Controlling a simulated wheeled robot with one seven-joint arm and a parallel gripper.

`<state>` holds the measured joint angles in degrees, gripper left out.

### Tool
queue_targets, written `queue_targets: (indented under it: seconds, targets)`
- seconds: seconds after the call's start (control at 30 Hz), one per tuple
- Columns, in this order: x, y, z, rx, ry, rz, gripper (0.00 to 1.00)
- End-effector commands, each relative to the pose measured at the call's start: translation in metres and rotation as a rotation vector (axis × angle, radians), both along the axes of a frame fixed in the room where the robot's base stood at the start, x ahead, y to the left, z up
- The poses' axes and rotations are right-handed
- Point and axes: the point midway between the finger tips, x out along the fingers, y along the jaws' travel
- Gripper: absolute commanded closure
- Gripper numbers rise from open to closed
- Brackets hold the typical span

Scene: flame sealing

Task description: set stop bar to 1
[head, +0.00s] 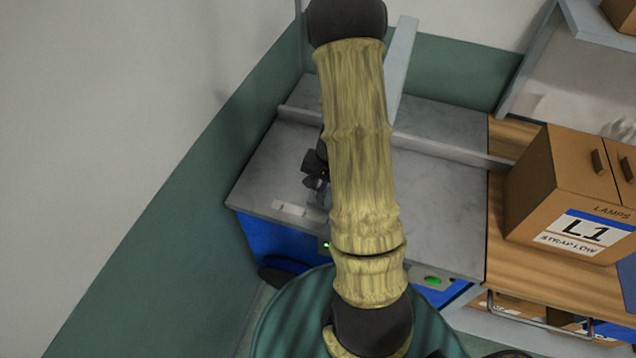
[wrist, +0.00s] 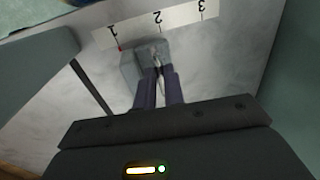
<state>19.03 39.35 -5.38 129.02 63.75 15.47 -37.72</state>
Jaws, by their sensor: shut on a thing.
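In the wrist view a white scale strip (wrist: 185,27) carries the marks 1, 2 and 3, seen upside down. A small grey block (wrist: 129,68), which looks like part of the stop bar, stands against the strip. A small red mark on its edge is at or very close to the line for 1. My gripper (wrist: 158,78) is shut on a grey piece beside this block, below the 2. The fingers partly hide what they hold. In the head view my gripper (head: 317,186) is low over the grey table near the strip (head: 290,208), partly behind my arm.
The grey tabletop (head: 440,205) is mostly clear. A long rail (head: 450,152) crosses it towards the back. A cardboard box (head: 560,190) marked L1 stands on the wooden bench at right. A green wall panel borders the left side.

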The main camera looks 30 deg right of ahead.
Motion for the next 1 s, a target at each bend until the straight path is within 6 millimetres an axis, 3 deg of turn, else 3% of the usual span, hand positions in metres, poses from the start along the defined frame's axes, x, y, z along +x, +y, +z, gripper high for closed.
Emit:
queue_targets:
  seconds: [0.3, 0.33, 0.37, 0.83, 1.0]
  targets:
    - [-0.003, -0.004, 0.000, -0.009, 0.002, 0.000, 1.00]
    - [-0.003, -0.004, 0.000, -0.009, 0.003, -0.001, 0.86]
    - [-0.003, -0.004, 0.000, -0.009, 0.002, 0.000, 0.80]
    - [-0.002, -0.002, 0.001, -0.005, 0.002, 0.003, 0.80]
    - [-0.003, -0.003, 0.013, -0.007, -0.001, 0.003, 0.80]
